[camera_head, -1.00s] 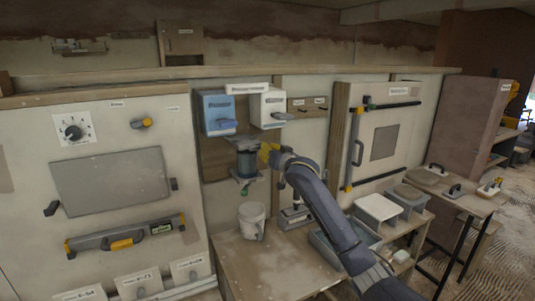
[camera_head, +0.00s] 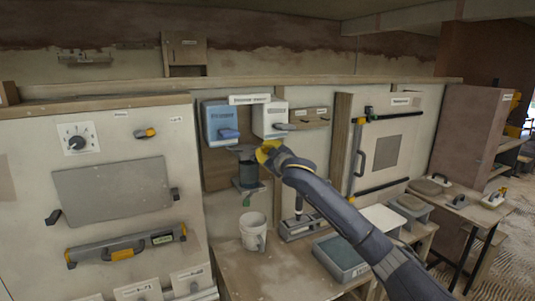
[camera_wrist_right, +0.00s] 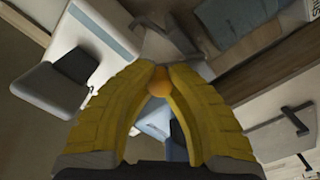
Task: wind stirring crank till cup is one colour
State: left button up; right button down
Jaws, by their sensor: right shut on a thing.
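The dark stirring cup (camera_head: 248,172) hangs under the two dispensers in the head view; its contents are too small and dim to tell the colour. My right gripper (camera_head: 266,152) is at the upper right side of the cup. In the right wrist view its yellow fingers (camera_wrist_right: 158,80) close on a round orange knob (camera_wrist_right: 158,88), apparently the crank's handle. The crank's arm is mostly hidden by the gripper. My left gripper is not in view.
A blue dispenser (camera_head: 220,122) and a white dispenser (camera_head: 270,118) sit above the cup. A white bucket (camera_head: 253,236) stands below on the bench. A grey tray (camera_head: 340,258) lies to the right, under my arm. A panel with a dial (camera_head: 76,142) is at left.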

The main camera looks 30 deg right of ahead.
jog(key=shift+w+a+f+n, duration=0.15)
jog(key=shift+a+n, duration=0.95)
jog(key=shift+n, duration=1.8)
jog(key=shift+w+a+f+n, duration=0.15)
jog(key=shift+a+n, duration=0.95)
jog(key=shift+n, duration=1.8)
jog(key=shift+w+a+f+n, duration=0.2)
jog(key=shift+a+n, duration=0.9)
jog(key=shift+n, duration=1.8)
jog(key=shift+s+f, duration=0.1)
jog(key=shift+s, duration=0.05)
jog(key=c, duration=1.2)
grip_release()
jog(key=shift+s+a, duration=0.2)
jog(key=shift+s, duration=1.8)
jog(key=shift+s+a, duration=0.25)
jog(key=shift+s, duration=1.7)
jog(key=shift+s+a, duration=0.2)
jog(key=shift+s, duration=1.8)
